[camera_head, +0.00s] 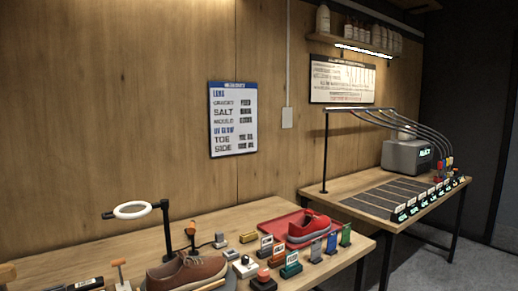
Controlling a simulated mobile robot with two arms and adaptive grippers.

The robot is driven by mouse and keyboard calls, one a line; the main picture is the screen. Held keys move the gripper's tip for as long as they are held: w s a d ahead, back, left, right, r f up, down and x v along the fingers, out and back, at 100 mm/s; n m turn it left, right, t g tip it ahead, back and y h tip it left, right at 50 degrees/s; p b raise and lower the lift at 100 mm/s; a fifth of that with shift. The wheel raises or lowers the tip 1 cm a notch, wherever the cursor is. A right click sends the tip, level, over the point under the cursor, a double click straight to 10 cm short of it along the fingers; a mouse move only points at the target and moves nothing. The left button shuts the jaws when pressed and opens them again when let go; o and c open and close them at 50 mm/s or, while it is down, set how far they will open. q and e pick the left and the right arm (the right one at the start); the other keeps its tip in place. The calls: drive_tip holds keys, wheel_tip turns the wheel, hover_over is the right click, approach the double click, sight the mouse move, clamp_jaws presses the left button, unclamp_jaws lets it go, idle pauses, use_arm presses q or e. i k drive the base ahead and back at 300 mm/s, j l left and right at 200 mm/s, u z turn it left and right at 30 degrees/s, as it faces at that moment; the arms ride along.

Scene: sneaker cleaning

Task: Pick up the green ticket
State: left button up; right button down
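Several small upright coloured pieces stand along the right front of the near table (362,248). One of them, a green ticket-like piece (346,235), is at the right end of the row, right of the red sneaker (309,229). A blue one (331,243) and a grey one (316,251) stand beside it. A teal-green block with a pale label (291,267) sits nearer the front. The pieces are small, so I cannot tell for certain which is the green ticket. Neither of my grippers is in view.
The red sneaker rests on a red tray (270,227). A brown shoe (187,272) and a ring lamp (132,210) are at the left. A second table (342,188) behind right holds dark strips, a grey machine (406,156) and several labelled blocks.

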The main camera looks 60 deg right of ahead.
sight(345, 232)
drive_tip(key=z, duration=1.9)
drive_tip(key=i+l, duration=0.15)
drive_tip(key=l, duration=0.2)
drive_tip(key=i+l, duration=0.15)
drive_tip(key=l, duration=0.2)
drive_tip(key=i+l, duration=0.15)
drive_tip(key=l, duration=0.2)
drive_tip(key=i+l, duration=0.15)
drive_tip(key=l, duration=0.2)
drive_tip(key=i+l, duration=0.15)
drive_tip(key=l, duration=0.2)
